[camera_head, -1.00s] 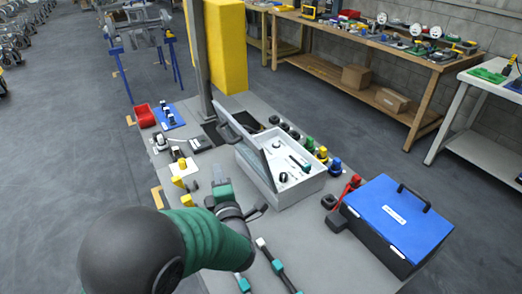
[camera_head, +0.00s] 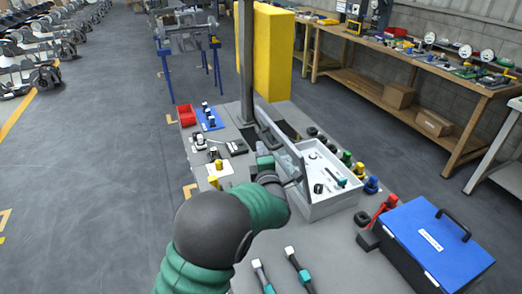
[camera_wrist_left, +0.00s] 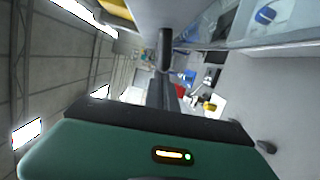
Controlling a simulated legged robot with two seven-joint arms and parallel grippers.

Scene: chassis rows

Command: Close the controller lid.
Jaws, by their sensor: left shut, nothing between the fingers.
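The controller is an open light-grey case (camera_head: 338,203) on the grey table, with small parts inside. Its lid (camera_head: 289,150) stands steeply raised along the left side, with a dark handle (camera_head: 265,122) on its outer face. My left gripper (camera_head: 292,182) is shut and empty, at the left, outer side of the lid near its lower front part. I cannot tell whether it touches. A pale panel, seemingly the lid (camera_wrist_left: 185,12), fills the top of the left wrist view close to the gripper. My right gripper is in neither view.
A blue-lidded toolbox (camera_head: 430,240) stands right of the case, with a red tool (camera_head: 382,210) between. Coloured knobs line the case's right side. A grey post (camera_head: 245,60) and yellow block (camera_head: 272,50) rise behind. Dark tools with teal parts (camera_head: 300,268) lie in front.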

